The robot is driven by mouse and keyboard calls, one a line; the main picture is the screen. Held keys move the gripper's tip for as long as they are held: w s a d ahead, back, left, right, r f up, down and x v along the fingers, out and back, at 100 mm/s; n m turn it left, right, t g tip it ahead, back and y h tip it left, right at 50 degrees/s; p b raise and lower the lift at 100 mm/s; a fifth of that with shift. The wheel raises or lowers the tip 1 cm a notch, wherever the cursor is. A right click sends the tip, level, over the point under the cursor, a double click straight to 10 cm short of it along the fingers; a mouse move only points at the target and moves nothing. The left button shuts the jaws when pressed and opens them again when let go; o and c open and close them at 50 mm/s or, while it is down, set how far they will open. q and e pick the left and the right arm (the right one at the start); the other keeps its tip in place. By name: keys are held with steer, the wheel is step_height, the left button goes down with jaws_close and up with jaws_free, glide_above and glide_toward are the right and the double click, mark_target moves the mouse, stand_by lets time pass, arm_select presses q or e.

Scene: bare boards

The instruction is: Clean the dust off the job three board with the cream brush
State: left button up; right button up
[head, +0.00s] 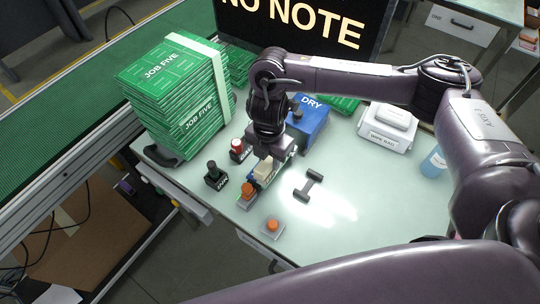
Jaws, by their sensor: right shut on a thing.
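My right gripper (266,151) points down over the front left of the pale worktop. It is shut on a cream block, which looks like the cream brush (264,169). The brush is low over a narrow fixture with a green edge, and the gripper hides much of both. I cannot tell whether the brush touches a board. No label reading job three is legible. Green boards marked JOB FIVE (176,80) stand in a tall stack at the left. My left gripper is not in view.
A blue DRY box (308,122) stands right behind the gripper. A dark two-ended holder (308,186) and an orange button (272,226) are in front. A black switch box (215,176), a WIPE RAG box (386,128) and a blue bottle (433,162) stand around.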

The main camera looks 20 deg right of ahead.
steer(key=shift+f, duration=0.1)
stand_by(0.5)
steer(key=shift+w+d+b, duration=0.3)
steer(key=shift+w+d, duration=0.6)
steer(key=shift+d, duration=0.3)
steer(key=shift+s+a, duration=0.1)
steer(key=shift+s+a+p, duration=0.4)
steer(key=shift+s+a, duration=0.05)
steer(key=shift+a, duration=0.15)
steer(key=shift+p, duration=0.35)
steer(key=shift+s+a+p, duration=0.3)
steer(key=shift+s+a, duration=0.05)
steer(key=shift+a, duration=0.2)
steer(key=shift+w+d, duration=0.1)
steer(key=shift+d, duration=0.05)
